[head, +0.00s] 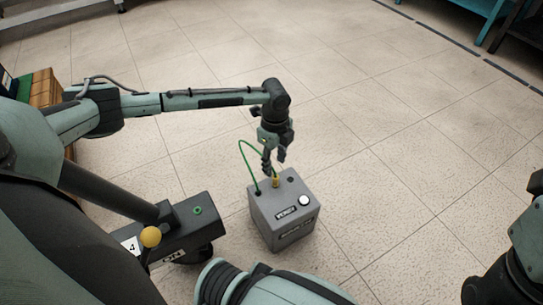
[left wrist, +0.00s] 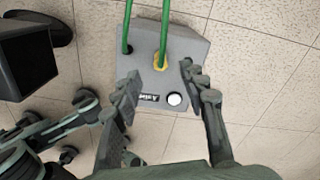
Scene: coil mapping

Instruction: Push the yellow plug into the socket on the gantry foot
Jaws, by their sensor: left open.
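The yellow plug (head: 276,182) stands in the top of a grey box (head: 285,222), with a green cable attached. In the left wrist view the plug (left wrist: 160,62) shows between my left fingers. My left gripper (head: 273,165) points down just above the box, open; I cannot tell whether either finger touches the plug. The gripper also shows in the left wrist view (left wrist: 159,75). The dark gantry foot (head: 172,238) is left of the box, with a green-ringed socket (head: 197,210) on top.
The green cable (head: 241,155) loops from the plug to another point on the box top. A white round button (head: 304,200) is on the box. Tiled floor right of the box is clear.

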